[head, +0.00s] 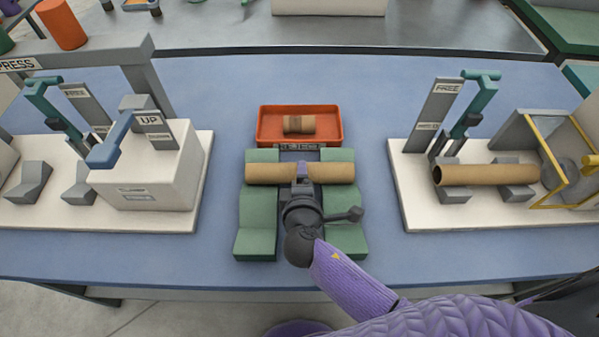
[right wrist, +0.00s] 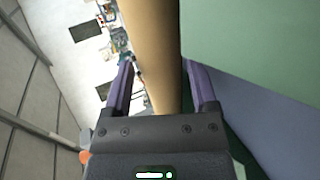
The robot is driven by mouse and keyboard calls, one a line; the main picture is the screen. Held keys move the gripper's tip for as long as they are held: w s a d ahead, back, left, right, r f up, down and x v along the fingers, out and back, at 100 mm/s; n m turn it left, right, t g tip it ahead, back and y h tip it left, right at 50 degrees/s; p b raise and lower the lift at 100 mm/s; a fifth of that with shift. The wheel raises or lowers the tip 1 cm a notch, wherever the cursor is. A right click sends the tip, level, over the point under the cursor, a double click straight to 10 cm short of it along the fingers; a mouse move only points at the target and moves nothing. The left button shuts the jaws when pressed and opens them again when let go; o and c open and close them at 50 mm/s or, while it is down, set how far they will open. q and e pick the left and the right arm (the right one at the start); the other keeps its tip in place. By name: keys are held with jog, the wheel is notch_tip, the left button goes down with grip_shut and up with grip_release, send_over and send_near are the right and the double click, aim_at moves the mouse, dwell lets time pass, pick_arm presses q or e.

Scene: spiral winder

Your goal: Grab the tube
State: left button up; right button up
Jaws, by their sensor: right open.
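A brown cardboard tube (head: 333,172) lies crosswise on the green rests (head: 257,222) in the middle of the table. My right gripper (head: 302,172) is over the middle of this tube, with its purple fingers open. In the right wrist view the tube (right wrist: 152,40) runs between the two open fingers of the gripper (right wrist: 157,68), one on each side. I cannot tell whether either finger touches it. A second long brown tube (head: 485,175) lies on grey supports at the right station. My left gripper is not in view.
An orange tray (head: 263,138) behind the rests holds a short brown tube piece (head: 299,124). A white press station (head: 160,185) with a blue lever stands at the left. The right station (head: 430,215) has a green lever and yellow frame. Blue table shows between them.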

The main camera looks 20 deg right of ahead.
jog(key=shift+x, duration=0.9)
jog(key=shift+s, duration=0.1)
jog(key=c, duration=0.9)
